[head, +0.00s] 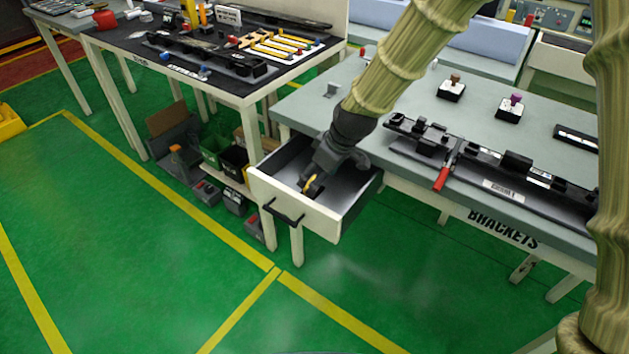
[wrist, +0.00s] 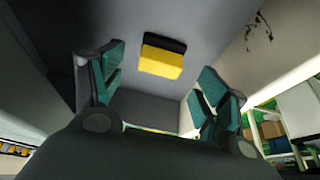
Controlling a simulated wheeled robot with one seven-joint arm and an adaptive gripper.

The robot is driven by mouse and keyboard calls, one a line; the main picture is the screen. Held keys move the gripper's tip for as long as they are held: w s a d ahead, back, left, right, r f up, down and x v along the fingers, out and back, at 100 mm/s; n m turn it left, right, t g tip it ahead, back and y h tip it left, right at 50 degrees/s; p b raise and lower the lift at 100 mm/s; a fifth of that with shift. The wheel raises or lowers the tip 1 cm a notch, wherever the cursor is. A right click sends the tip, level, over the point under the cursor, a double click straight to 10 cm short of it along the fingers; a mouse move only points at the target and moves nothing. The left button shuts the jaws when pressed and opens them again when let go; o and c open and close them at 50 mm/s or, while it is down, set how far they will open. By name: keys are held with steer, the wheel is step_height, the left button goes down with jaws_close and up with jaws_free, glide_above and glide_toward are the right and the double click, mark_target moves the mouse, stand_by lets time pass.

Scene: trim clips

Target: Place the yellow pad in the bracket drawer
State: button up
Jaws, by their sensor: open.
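The bracket drawer (head: 345,217) is pulled out from the grey-topped table marked BRACKETS. It has a pale front with a dark handle and a dark inside. The yellow pad (head: 310,184) shows at the tip of my gripper (head: 308,182), inside the drawer. In the wrist view the yellow pad (wrist: 162,62), with a black strip along one edge, lies on the grey drawer floor (wrist: 200,25). My gripper (wrist: 158,88) is open, with its green-padded fingers apart on either side below the pad, not touching it in that view.
The grey tabletop (head: 390,85) holds a dark bracket strip (head: 500,175) with a red handle (head: 441,179) and small knobbed blocks. Another table (head: 225,60) with tools stands to the left, with bins (head: 215,147) underneath. Green floor (head: 130,240) is clear in front.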

steer(key=v, duration=0.8)
steer(key=shift+a, duration=0.1)
stand_by(1.0)
